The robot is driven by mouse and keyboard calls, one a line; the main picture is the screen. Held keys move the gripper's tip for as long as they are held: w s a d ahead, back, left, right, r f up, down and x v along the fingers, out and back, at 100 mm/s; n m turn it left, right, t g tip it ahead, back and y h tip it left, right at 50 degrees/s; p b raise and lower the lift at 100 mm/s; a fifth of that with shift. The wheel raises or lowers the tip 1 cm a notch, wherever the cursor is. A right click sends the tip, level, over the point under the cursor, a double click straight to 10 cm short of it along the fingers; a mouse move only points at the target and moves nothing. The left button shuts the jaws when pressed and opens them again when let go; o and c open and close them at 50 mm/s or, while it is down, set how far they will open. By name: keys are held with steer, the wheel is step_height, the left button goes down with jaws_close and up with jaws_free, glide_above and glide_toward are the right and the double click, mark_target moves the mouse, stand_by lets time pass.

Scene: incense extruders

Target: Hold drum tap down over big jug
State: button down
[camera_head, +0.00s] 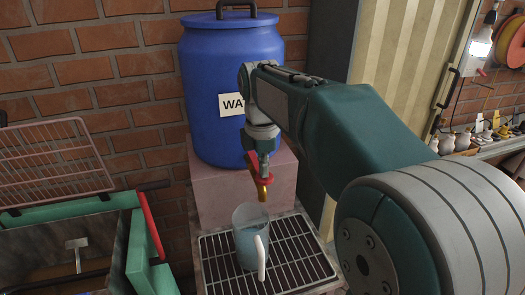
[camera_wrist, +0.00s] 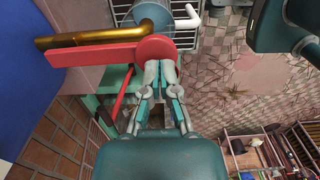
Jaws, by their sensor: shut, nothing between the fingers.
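The blue drum (camera_head: 230,70) with a white label stands on a pink block. Its brass tap (camera_head: 263,191) points down over the big jug (camera_head: 247,240), a translucent blue-grey jug with a white handle, upright on a wire grate. In the wrist view the brass tap (camera_wrist: 85,38) and its red lever (camera_wrist: 95,54) reach in from the left. My gripper (camera_wrist: 163,66) is shut and empty, its fingertips at the lever's round red end; I cannot tell whether they press on it. The jug (camera_wrist: 152,14) shows partly behind the tap. Its water level is unclear.
The grate (camera_head: 290,240) lies under the jug. A green-edged bin (camera_head: 125,220) with a red bar and a pink wire rack (camera_head: 55,160) stand at left. A dark panel and a striped panel (camera_head: 405,60) are behind my arm. A shelf with small bottles is at right.

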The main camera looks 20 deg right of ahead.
step_height(320, 180, up, 11)
steer(key=shift+a, duration=0.2)
stand_by(0.3)
steer(key=s+f+m+t, duration=0.5)
steer(key=s+f+m, duration=1.1)
steer(key=s+m, duration=0.2)
steer(key=shift+s+f+t, duration=0.2)
steer(key=shift+s+t, duration=0.2)
steer(key=shift+s, duration=0.35)
stand_by(1.0)
